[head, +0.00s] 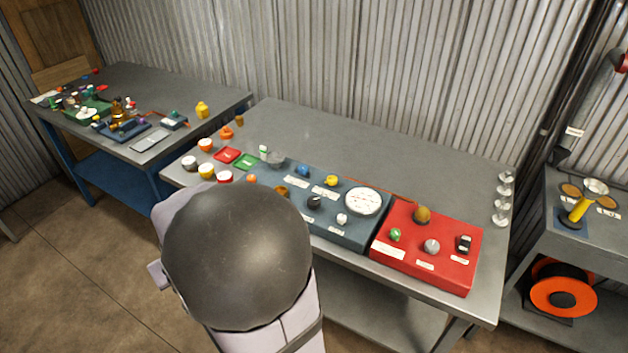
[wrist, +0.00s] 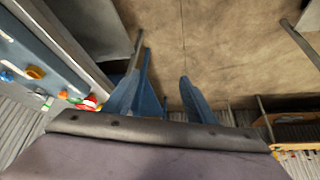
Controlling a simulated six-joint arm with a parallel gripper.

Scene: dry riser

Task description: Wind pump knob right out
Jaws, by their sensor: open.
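A blue-grey panel (head: 350,239) with several knobs and a white round dial (head: 363,201) stands on the middle bench. Its knobs include a black one (head: 314,202), a white one (head: 341,218) and a yellow one (head: 331,180). A red box (head: 425,265) beside it carries a green knob (head: 395,235), a grey knob (head: 432,246) and a brownish-yellow knob (head: 422,215). The labels are too small to read, so I cannot tell which is the pump knob. My gripper (wrist: 160,76) is open and empty, over floor in the wrist view. My arm hides it in the head view.
The grey bench (head: 330,140) is clear along its back. Several small coloured items stand at its left end, and clear items (head: 502,205) at its right edge. A cluttered bench (head: 200,82) stands left. An orange reel (head: 563,290) sits on a shelf at right.

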